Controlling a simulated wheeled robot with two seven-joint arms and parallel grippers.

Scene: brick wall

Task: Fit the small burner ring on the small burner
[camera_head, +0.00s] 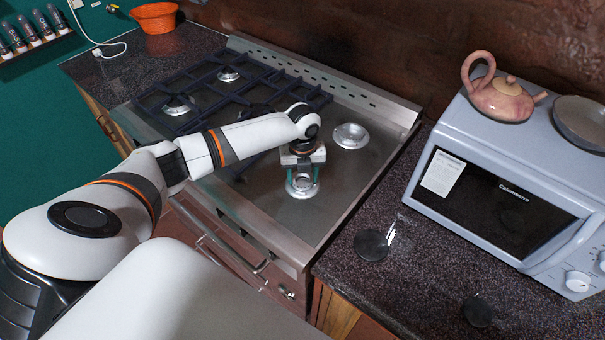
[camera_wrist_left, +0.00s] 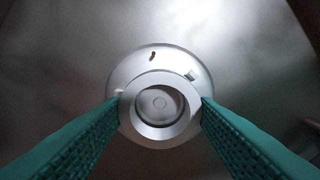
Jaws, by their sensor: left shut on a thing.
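The small burner ring (camera_wrist_left: 160,133) is a pale metal ring with a round opening, held between the two green fingers of my left gripper (camera_head: 303,177). The small burner (camera_wrist_left: 139,66) lies under the ring as a wider pale disc with a red-tipped pin and a small clip at its far side. In the head view this burner (camera_head: 302,192) is at the front right of the stove, directly below my fingers. The ring appears roughly over the burner's middle, slightly toward the near side. I cannot tell whether it touches the burner. My right gripper is not in view.
The steel stove (camera_head: 345,185) has another bare burner (camera_head: 350,135) behind, and dark grates (camera_head: 210,90) on its left. Dark round discs (camera_head: 371,245) (camera_head: 478,311) lie on the right counter. A microwave (camera_head: 500,195) with a teapot (camera_head: 500,98) and bowl (camera_head: 583,120) stands there.

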